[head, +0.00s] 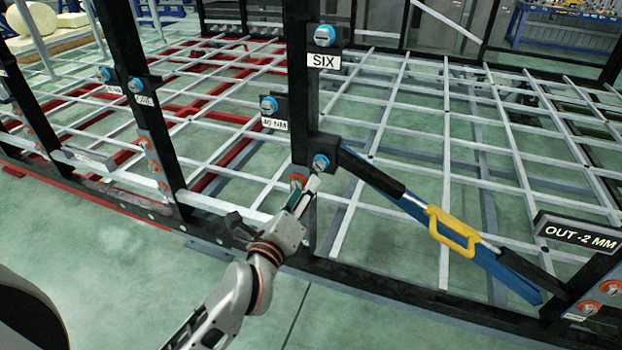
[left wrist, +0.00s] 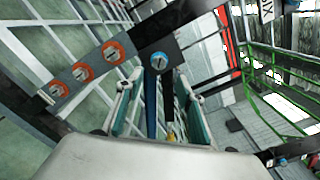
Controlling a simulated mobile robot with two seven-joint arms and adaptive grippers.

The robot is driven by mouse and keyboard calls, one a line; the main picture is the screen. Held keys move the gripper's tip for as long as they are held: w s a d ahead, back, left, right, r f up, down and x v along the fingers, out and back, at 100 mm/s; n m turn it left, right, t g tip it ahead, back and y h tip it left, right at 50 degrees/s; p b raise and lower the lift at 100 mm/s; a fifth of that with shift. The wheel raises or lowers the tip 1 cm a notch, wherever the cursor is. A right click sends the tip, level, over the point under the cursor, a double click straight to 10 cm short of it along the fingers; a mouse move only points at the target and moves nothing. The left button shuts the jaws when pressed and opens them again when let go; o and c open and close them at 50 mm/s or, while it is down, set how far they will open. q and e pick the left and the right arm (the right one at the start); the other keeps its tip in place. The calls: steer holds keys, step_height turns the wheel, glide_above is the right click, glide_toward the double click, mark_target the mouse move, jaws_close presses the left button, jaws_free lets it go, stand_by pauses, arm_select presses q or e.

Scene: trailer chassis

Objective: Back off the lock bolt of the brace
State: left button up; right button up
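The blue brace (head: 490,262) with a yellow handle (head: 453,232) slants from the middle black post down to the right. The blue lock bolt (head: 321,162) sits on a black block at the brace's upper end; in the left wrist view its slotted head (left wrist: 159,61) faces me. My left gripper (head: 308,192) is just below the bolt. In the left wrist view its two fingers (left wrist: 155,88) are apart with nothing gripped, and the bolt shows beyond them, framed between the tips. Part of the brace shows between the fingers. My right gripper is not in view.
The black post (head: 300,80) carries more blue bolts and plates reading "SIX" (head: 323,62). Orange-ringed bolts (left wrist: 81,72) line the frame beside the lock bolt. An "OUT -2 MM" sign (head: 578,234) stands at right. The floor in front is clear.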

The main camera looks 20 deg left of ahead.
arm_select(q)
steer(key=shift+s, duration=1.25)
steer(key=s+d+f+n+g+h, duration=0.2)
steer(key=s+f+n, duration=0.5)
steer(key=f+n, duration=0.6)
steer(key=s+d+f+n+g+h, duration=0.2)
steer(key=s+f+n, duration=0.55)
steer(key=n, duration=1.05)
steer(key=s+a+f+m+g+y, duration=0.1)
steer(key=s+a+f+m, duration=0.1)
steer(key=s+f+m, duration=0.1)
steer(key=s+a+f+m+g+y, duration=0.1)
steer(key=s+a+f+m+g, duration=0.1)
steer(key=f+m, duration=0.4)
steer(key=shift+s+f, duration=0.4)
steer(key=shift+f, duration=0.4)
